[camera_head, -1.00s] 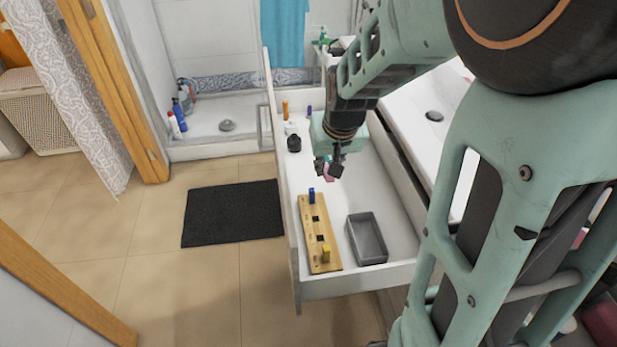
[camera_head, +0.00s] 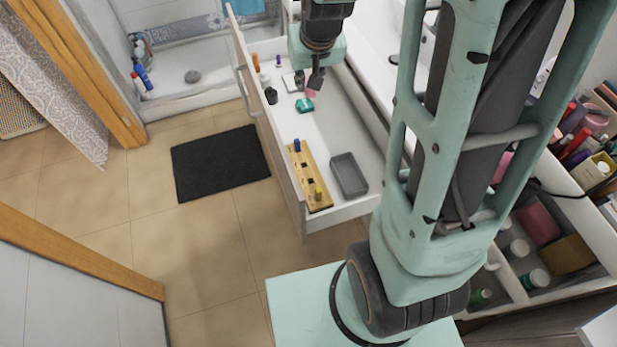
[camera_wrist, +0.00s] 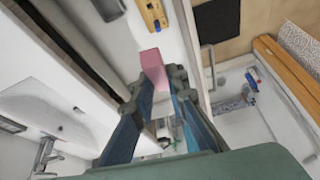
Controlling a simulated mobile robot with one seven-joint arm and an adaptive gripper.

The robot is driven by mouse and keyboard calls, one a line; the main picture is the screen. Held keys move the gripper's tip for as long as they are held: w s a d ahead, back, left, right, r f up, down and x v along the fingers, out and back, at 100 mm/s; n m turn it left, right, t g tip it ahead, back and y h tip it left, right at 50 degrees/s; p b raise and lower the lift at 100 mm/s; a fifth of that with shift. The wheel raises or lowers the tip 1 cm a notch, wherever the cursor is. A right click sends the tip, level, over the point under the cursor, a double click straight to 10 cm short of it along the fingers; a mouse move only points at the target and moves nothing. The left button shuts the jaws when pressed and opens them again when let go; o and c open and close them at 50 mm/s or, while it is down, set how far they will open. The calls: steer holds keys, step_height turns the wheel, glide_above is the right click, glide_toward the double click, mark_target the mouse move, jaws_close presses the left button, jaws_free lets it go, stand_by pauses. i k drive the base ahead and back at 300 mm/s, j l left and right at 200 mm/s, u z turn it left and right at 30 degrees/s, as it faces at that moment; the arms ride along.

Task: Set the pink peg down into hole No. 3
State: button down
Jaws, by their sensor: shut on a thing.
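My gripper (camera_head: 315,84) is shut on the pink peg (camera_head: 311,94) and holds it above the open white drawer. The peg also shows between the fingertips in the wrist view (camera_wrist: 153,66). The wooden board (camera_head: 311,184) lies in the drawer, nearer the front than the gripper, and the peg is apart from it. A blue peg (camera_head: 297,145) stands at its far end and a yellow peg (camera_head: 318,193) towards its near end. Dark empty holes show between them; their numbers are too small to read. Part of the board shows at the top of the wrist view (camera_wrist: 152,14).
A grey tray (camera_head: 349,187) lies right of the board. A dark jar (camera_head: 271,96) and an orange bottle (camera_head: 256,62) stand farther back. The drawer's walls enclose the board; its middle floor is clear.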

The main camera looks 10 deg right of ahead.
mark_target(308, 175)
steer(key=j+z, duration=0.35)
steer(key=j, duration=0.25)
steer(key=j+z, duration=0.4)
steer(key=j, duration=0.25)
steer(key=i+j+z, duration=0.2)
steer(key=j+z, duration=0.15)
steer(key=j, duration=0.25)
steer(key=i+j+z, duration=0.2)
steer(key=j+z, duration=0.2)
steer(key=j, duration=0.15)
steer(key=i+j+z, duration=0.4)
steer(key=j, duration=0.2)
steer(key=j+z, duration=0.25)
steer(key=i+j+z, duration=0.2)
steer(key=j, duration=0.25)
steer(key=k, duration=0.1)
